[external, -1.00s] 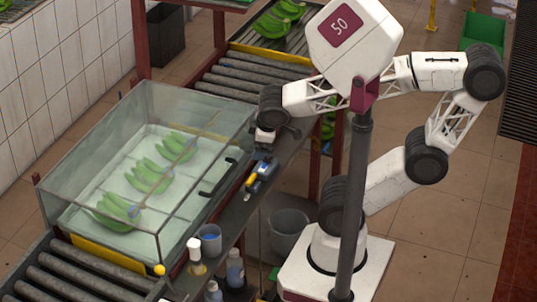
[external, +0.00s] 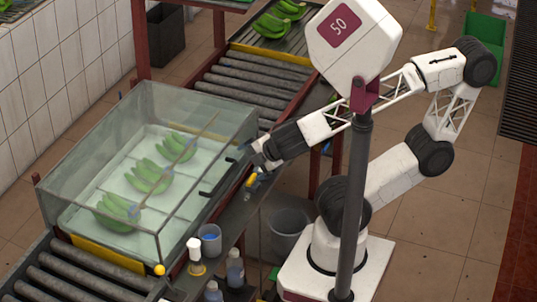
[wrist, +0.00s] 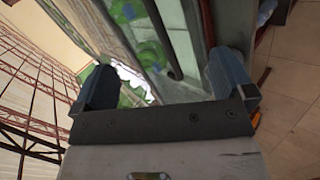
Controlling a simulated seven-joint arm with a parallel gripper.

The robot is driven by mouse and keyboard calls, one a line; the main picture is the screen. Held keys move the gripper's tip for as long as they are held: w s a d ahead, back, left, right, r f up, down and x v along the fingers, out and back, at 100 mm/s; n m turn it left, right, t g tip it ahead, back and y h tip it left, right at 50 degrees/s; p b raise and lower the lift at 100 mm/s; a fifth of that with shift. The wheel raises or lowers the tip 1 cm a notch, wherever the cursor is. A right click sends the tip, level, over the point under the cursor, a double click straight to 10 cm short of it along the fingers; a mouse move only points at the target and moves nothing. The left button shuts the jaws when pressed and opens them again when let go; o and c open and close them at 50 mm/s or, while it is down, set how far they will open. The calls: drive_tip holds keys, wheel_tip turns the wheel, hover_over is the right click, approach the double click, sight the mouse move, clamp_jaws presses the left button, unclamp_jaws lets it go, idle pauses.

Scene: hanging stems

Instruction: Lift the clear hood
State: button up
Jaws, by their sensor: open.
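The clear hood (external: 195,202) is a transparent box that sits over green banana bunches (external: 150,177) on a pale wet bed. A black bar handle (external: 218,178) is fixed to its right side. My gripper (external: 250,157) is beside that side, near the handle's upper end, and points left towards the hood. In the wrist view my gripper (wrist: 163,78) has its two blue-grey fingers wide apart with nothing held. The dark handle (wrist: 162,38) shows between and beyond the fingers, apart from them, with the hood's clear panel (wrist: 140,38) beside it.
A yellow-and-blue tool (external: 252,180) lies on the dark ledge right of the hood, partly hidden by my gripper. A cup (external: 210,240) and bottles (external: 235,268) stand on the ledge. A grey post (external: 354,200) with a "50" sign stands before my arm. Roller conveyors (external: 245,90) run beyond.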

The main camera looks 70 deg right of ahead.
drive_tip(key=shift+s+a+f+n+t+y, duration=0.1)
drive_tip(key=shift+s+a+n+t+y, duration=0.15)
drive_tip(key=shift+a+n, duration=0.45)
drive_tip(key=shift+s+a+f+n+t+y, duration=0.1)
drive_tip(key=shift+a+n+t+y, duration=0.25)
drive_tip(key=shift+a+n, duration=0.35)
drive_tip(key=shift+w+f, duration=0.15)
drive_tip(key=shift+w, duration=0.05)
